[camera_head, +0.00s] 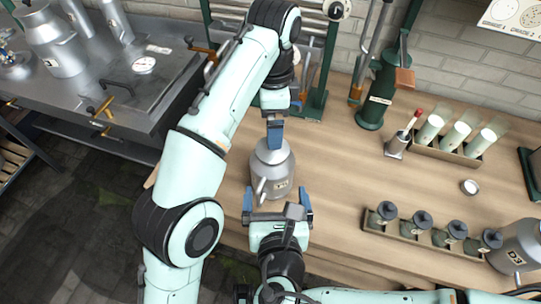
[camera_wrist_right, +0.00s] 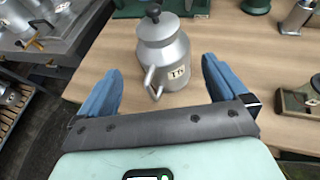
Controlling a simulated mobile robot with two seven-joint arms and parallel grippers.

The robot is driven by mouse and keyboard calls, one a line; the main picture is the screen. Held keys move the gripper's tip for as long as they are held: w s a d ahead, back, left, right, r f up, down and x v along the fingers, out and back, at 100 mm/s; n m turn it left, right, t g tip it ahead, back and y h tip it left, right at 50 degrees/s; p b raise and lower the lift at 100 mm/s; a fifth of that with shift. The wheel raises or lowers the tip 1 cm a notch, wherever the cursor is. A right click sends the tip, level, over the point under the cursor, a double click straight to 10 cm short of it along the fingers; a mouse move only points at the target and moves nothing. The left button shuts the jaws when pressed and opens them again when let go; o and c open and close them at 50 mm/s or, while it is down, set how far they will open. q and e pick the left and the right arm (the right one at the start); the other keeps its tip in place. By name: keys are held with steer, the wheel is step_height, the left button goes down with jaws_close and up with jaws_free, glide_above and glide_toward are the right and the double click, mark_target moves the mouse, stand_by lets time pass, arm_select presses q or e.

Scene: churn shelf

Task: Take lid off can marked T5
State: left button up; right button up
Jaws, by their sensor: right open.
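A grey metal can (camera_head: 271,176) with a side handle stands upright on the wooden bench; it also shows in the right wrist view (camera_wrist_right: 163,62). Its label (camera_wrist_right: 180,75) starts with T; the second character is unclear. Its lid (camera_wrist_right: 154,25) with a black knob is on top. My right gripper (camera_head: 277,203) is open on the near side of the can, its blue fingers apart and empty. My left gripper (camera_head: 275,133) points down and covers the can's top in the head view. Its fingers show edge-on, so their opening is hidden. No left finger shows around the knob in the right wrist view.
A rack of small dark-lidded jars (camera_head: 432,233) and a can marked D3 (camera_head: 519,246) stand at right. White cylinders (camera_head: 456,137) and a green post (camera_head: 380,95) stand behind. Another can (camera_head: 58,48) is on the metal counter. Bench between can and jars is clear.

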mark_target(273, 164)
steer(key=x, duration=1.2)
steer(key=shift+w+f, duration=0.15)
steer(key=shift+w, duration=0.1)
steer(key=shift+s, duration=0.1)
steer(key=c, duration=1.3)
steer(key=o, duration=1.3)
steer(key=shift+a, duration=0.1)
